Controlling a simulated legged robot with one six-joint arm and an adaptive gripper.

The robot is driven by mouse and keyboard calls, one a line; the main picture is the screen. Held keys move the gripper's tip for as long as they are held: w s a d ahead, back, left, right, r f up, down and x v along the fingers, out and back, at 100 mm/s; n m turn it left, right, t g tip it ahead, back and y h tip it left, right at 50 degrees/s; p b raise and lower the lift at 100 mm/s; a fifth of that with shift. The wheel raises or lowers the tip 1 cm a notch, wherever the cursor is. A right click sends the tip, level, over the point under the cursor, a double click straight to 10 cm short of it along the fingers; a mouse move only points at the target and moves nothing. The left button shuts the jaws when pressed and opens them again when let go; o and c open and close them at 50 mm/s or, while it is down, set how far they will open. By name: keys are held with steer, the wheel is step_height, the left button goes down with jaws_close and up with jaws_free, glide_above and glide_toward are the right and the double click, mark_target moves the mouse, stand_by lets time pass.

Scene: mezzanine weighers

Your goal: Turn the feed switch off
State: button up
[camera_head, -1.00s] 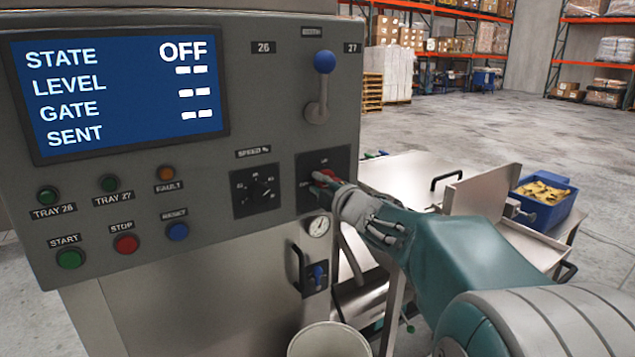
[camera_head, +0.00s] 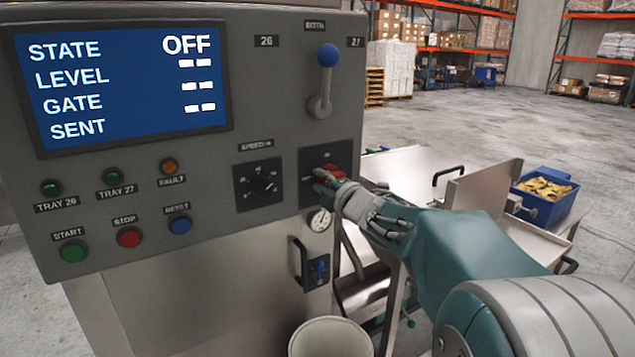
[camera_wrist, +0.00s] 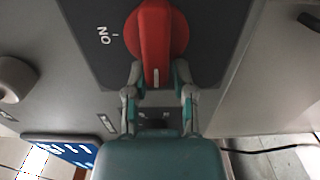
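The feed switch (camera_head: 330,174) is a red rotary handle on a dark plate at the right of the grey control panel. It is close up in the wrist view (camera_wrist: 155,40), its long handle running up and down. The white mark on the handle's end points to the picture's bottom, about a quarter turn from the ON mark (camera_wrist: 104,35). My gripper (camera_wrist: 157,76) has a finger on each side of the handle, seemingly touching it. In the head view my gripper (camera_head: 340,190) covers part of the switch.
The panel screen (camera_head: 120,85) reads STATE OFF. A speed dial (camera_head: 261,187) sits left of the switch, and a blue-knobbed lever (camera_head: 323,80) above it. A gauge (camera_head: 320,220) and a pale bin (camera_head: 330,338) are below. A blue crate (camera_head: 540,205) stands at the right.

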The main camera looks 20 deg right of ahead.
steer(key=shift+o, duration=0.6)
steer(key=shift+w+d+f, duration=0.1)
steer(key=shift+d+f, duration=0.15)
steer(key=shift+d, duration=0.25)
steer(key=shift+s, duration=0.4)
steer(key=s+d, duration=0.2)
steer(key=s, duration=0.9)
steer(key=shift+r, duration=0.15)
steer(key=shift+o, duration=0.3)
